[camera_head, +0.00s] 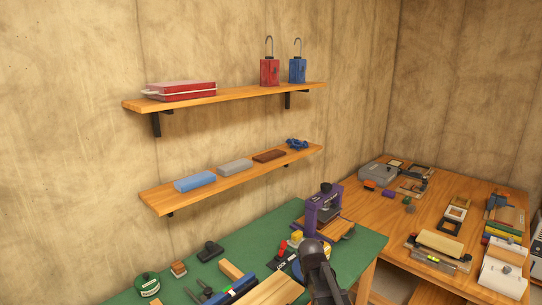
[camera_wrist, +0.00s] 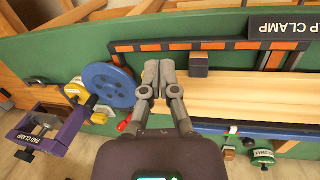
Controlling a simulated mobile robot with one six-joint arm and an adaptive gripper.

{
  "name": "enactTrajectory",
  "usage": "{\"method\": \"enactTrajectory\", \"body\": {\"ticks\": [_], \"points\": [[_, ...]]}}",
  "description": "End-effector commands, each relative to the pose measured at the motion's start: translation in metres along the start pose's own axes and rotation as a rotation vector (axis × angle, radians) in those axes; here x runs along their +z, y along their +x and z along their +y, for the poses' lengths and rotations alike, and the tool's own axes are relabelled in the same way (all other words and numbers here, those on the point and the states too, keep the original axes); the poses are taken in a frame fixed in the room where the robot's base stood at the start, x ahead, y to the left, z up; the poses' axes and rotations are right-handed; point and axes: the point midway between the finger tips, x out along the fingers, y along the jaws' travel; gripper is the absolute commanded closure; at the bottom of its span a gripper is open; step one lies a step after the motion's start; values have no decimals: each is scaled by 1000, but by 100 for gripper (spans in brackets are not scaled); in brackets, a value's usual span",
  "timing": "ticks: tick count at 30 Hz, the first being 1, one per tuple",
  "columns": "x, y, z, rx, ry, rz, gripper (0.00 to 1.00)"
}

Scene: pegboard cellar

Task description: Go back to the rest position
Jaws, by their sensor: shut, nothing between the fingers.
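My gripper (camera_wrist: 155,78) shows in the wrist view with its two grey fingers together and nothing between them. The fingertips are over the green bench top, between a blue disc (camera_wrist: 106,84) and the end of a pale wooden board (camera_wrist: 240,86). I cannot tell the height above them. In the head view my dark arm (camera_head: 317,268) reaches over the front of the green bench (camera_head: 225,280); the fingers are not clearly visible there.
A purple press (camera_head: 322,208) stands at the bench's far corner; it also shows in the wrist view (camera_wrist: 62,135). Two wall shelves (camera_head: 235,92) (camera_head: 230,184) hold boxes and blocks. A crowded wooden table (camera_head: 400,225) stands to the right. A small block (camera_wrist: 199,70) sits near the board.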

Motion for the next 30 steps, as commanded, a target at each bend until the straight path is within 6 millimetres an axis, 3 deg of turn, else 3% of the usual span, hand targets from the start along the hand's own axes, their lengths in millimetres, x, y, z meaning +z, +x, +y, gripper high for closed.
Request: {"method": "enactTrajectory", "body": {"ticks": [1, 6, 12, 18, 30], "points": [[22, 0, -10, -23, 79, 1, 100], [69, -2, -34, -103, 354, -7, 100], [105, -4, -56, -174, 595, -27, 100], [117, -5, -64, -201, 691, -39, 100], [116, -5, -64, -202, 695, -39, 100]]}}
